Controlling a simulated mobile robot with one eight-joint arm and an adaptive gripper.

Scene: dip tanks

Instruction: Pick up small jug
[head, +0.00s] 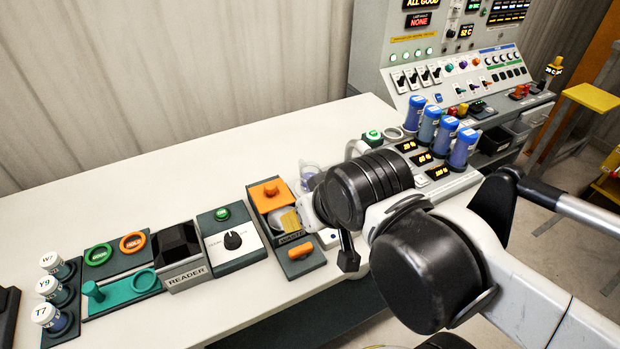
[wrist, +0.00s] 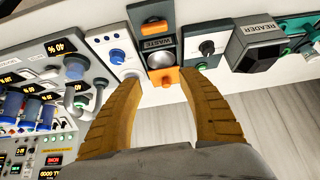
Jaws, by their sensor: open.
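A small clear vessel, likely the small jug (head: 310,174), stands on the white bench behind the orange-lidded waste unit in the head view. It is partly hidden by my arm. In the wrist view I cannot pick it out clearly; a pale round shape shows near the left fingertip. My gripper (wrist: 160,82) is open, its two ribbed yellow fingers wide apart with nothing held between them. It hangs over the bench near the waste unit (wrist: 163,60). In the head view, my arm hides most of the gripper; a yellow finger part shows over the waste unit.
A dial box (head: 233,240), a reader (head: 184,274) and white-capped vials (head: 49,316) stand to the left. Blue cylinders (head: 428,126) and a control panel (head: 455,75) are at right. The bench behind the left units is clear.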

